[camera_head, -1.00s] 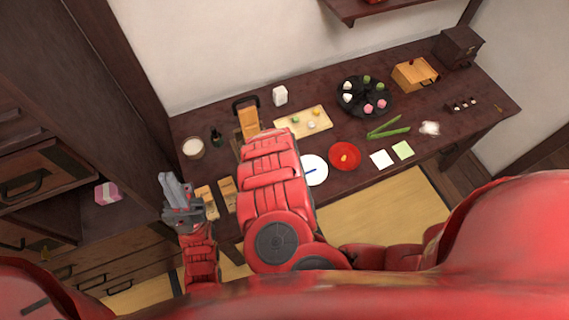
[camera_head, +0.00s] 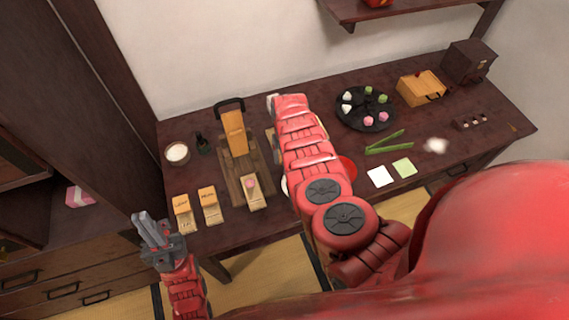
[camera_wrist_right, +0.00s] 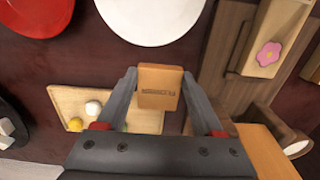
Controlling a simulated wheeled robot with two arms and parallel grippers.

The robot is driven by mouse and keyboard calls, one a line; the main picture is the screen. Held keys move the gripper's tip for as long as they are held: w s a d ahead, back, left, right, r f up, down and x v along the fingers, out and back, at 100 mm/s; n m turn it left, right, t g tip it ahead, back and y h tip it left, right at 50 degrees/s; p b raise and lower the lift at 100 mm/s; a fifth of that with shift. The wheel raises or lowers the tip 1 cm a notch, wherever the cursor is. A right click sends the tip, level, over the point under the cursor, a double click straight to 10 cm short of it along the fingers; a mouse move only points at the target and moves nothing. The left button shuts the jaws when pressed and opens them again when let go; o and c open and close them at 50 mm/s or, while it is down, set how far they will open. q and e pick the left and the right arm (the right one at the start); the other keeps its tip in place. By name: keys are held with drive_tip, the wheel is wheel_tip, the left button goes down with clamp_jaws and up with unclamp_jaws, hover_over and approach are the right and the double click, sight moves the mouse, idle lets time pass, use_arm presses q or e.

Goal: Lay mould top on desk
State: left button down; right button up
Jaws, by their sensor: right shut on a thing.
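The mould top (camera_wrist_right: 158,88) is a small orange-brown wooden block with dark lettering. My right gripper (camera_wrist_right: 160,76) is shut on it, one finger on each side, above the dark desk (camera_wrist_right: 85,62). In the head view my right arm hides this gripper and the block. The mould bottom with a pink flower-shaped sweet (camera_head: 252,188) lies open on the front of the wooden press (camera_head: 232,182); it also shows in the right wrist view (camera_wrist_right: 265,54). My left gripper (camera_head: 148,226) points up in front of the desk, empty; its finger gap is unclear.
Two lettered moulds, one on the left (camera_head: 182,208) and one beside it (camera_head: 209,202), stand left of the press. A pale tray (camera_wrist_right: 145,121) with small sweets lies below the held block in the right wrist view. A white plate (camera_wrist_right: 150,15) and red dish (camera_wrist_right: 36,14) are close.

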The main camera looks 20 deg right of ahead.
wheel_tip(320, 180, down, 5)
drive_tip(key=b, duration=0.3)
drive_tip(key=shift+w+r, duration=0.1)
drive_tip(key=shift+r, duration=0.15)
drive_tip(key=o, duration=1.3)
drive_tip(key=shift+o, duration=0.2)
